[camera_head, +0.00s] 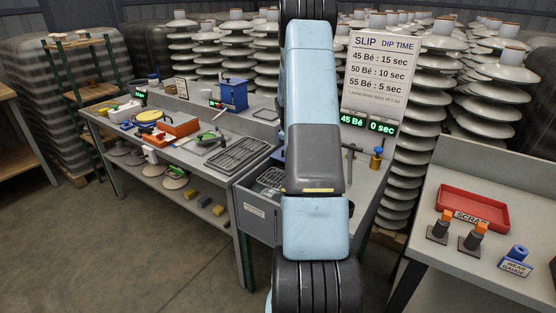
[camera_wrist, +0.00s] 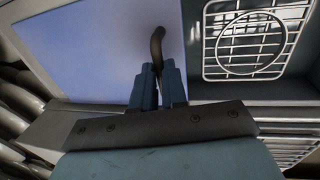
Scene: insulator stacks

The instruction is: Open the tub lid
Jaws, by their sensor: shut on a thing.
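In the wrist view, my gripper (camera_wrist: 158,88) has its two blue fingers close together on a dark curved handle (camera_wrist: 156,45). The handle rises from a smooth pale blue-violet panel (camera_wrist: 100,45), which looks like the tub lid. The panel looks flat, and I cannot tell whether it is lifted at all. In the head view my own arm covers the gripper, the handle and most of the tub area.
A wire rack (camera_wrist: 258,42) lies right of the panel. In the head view, a slip dip-time sign (camera_head: 382,75) stands above displays reading 45 Bé and 0 sec (camera_head: 366,124). A red scrap tray (camera_head: 473,208) sits on the right table. Insulator stacks (camera_head: 425,100) stand behind.

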